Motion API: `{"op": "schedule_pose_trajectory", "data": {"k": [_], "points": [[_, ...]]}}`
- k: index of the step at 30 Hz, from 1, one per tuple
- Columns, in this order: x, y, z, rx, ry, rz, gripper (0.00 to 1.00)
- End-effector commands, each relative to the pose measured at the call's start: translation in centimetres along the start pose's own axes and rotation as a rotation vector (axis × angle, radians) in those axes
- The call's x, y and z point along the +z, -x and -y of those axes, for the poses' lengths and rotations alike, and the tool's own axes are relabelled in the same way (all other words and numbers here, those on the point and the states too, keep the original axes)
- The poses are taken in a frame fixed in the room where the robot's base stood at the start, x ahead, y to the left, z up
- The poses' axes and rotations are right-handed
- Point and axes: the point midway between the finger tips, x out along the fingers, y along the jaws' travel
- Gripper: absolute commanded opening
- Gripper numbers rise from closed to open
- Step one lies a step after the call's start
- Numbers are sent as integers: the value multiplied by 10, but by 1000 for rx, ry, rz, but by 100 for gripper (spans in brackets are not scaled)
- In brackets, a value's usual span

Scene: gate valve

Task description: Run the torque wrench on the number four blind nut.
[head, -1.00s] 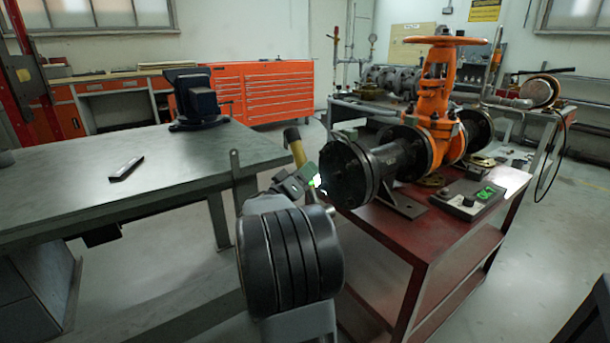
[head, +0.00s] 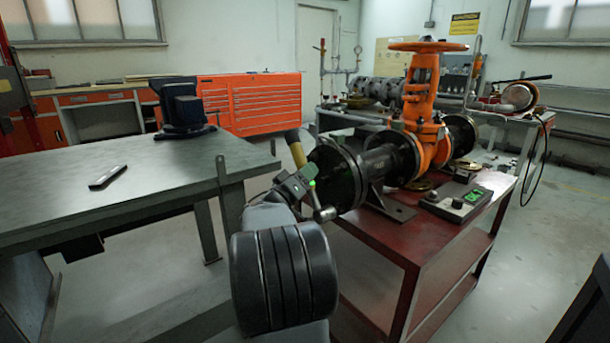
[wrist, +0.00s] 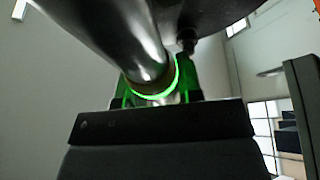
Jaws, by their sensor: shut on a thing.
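My gripper (head: 307,180) is shut on the torque wrench, beside the near end of the valve assembly. The wrench's yellow grip (head: 297,152) with a dark end rises above the jaws, and its metal end (head: 325,214) shows below them, close to the lower left of the black blind flange (head: 337,180). In the wrist view, the wrench's shiny shaft (wrist: 140,45) runs into my jaws (wrist: 158,95), with a green glowing ring around it. A stud or nut (wrist: 187,38) shows there under the dark flange. I cannot tell which nut is number four, or whether the wrench touches one.
The orange gate valve (head: 422,100) stands with its pipe on a red cart (head: 385,245). A grey workbench (head: 130,185) at left carries a vise (head: 184,108). Open floor lies between bench and cart.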

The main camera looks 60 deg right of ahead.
Motion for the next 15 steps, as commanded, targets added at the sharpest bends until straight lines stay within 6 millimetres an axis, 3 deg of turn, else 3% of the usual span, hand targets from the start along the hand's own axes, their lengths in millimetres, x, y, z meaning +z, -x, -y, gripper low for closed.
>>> {"op": "schedule_pose_trajectory", "data": {"k": [15], "points": [[3, -8, -1, 6, -3, -2, 0]]}}
